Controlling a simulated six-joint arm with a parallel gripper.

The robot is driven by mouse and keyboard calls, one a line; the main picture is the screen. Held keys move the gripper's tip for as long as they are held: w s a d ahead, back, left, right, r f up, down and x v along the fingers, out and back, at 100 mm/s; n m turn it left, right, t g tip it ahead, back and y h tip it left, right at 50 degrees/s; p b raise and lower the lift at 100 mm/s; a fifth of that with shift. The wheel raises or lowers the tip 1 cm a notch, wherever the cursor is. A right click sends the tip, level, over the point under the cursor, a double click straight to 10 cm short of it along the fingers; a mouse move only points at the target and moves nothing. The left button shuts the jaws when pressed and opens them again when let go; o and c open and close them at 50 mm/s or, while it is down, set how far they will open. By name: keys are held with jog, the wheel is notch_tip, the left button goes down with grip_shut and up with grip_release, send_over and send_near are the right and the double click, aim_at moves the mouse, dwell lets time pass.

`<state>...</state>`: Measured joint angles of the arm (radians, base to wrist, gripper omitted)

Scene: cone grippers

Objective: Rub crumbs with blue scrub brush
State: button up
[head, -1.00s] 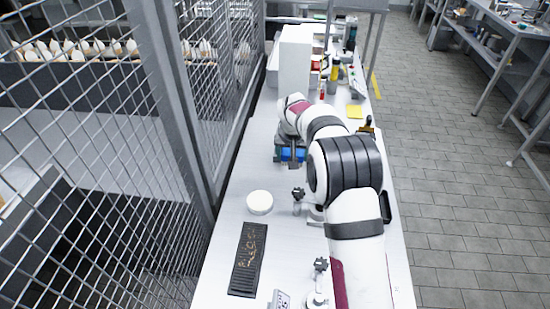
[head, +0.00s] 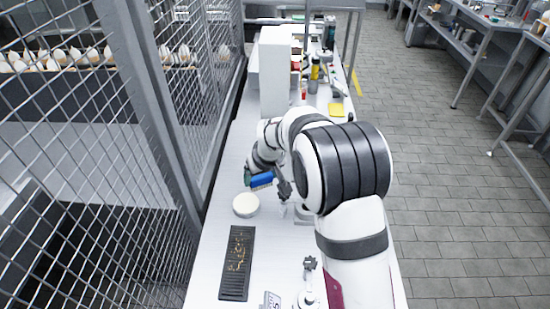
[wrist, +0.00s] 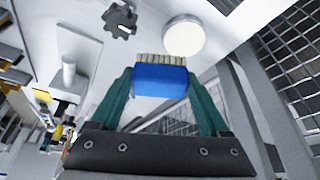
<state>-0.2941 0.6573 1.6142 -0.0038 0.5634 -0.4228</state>
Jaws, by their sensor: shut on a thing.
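The blue scrub brush (wrist: 162,80) is held between the two green fingers of my gripper (wrist: 160,88) in the wrist view, with its pale bristles showing along one edge. In the head view the blue brush (head: 262,180) is above the table, just beyond the round white dish, and my gripper (head: 252,178) is partly hidden by my arm. The crumbs (head: 238,250) are small orange-brown bits scattered on a dark rectangular tray (head: 236,287) nearer the camera. The brush is apart from the crumbs.
The round white dish (head: 246,205) lies between the brush and the tray; it also shows in the wrist view (wrist: 184,36). A clamp with a dark knob (head: 309,263) stands right of the tray. A wire mesh fence (head: 130,190) runs along the table's left side.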

jog(key=s+a+n+g+y, duration=0.1)
jog(key=s+a+n+g, duration=0.1)
jog(key=s+n, duration=0.65)
jog(key=s+a+n+g+y, duration=0.2)
jog(key=s+a+n, duration=0.15)
jog(key=s, duration=0.95)
jog(key=shift+n, duration=0.3)
jog(key=shift+d+f, duration=0.15)
jog(key=shift+f, duration=1.45)
jog(key=shift+d+f, duration=0.15)
jog(key=shift+f, duration=1.4)
notch_tip(320, 180, down, 2)
jog(key=shift+f, duration=0.15)
jog(key=shift+w, duration=0.9)
jog(key=shift+c, duration=0.6)
jog(key=shift+w, duration=0.35)
jog(key=shift+w+r, duration=0.2)
jog(key=shift+w, duration=0.95)
jog(key=shift+w+f, duration=0.2)
jog(key=shift+w, duration=0.15)
jog(key=shift+w+r, duration=0.15)
jog(key=shift+w, duration=2.5)
jog(key=shift+s, duration=5.4)
notch_tip(320, 180, up, 8)
jog(key=shift+h, duration=0.3)
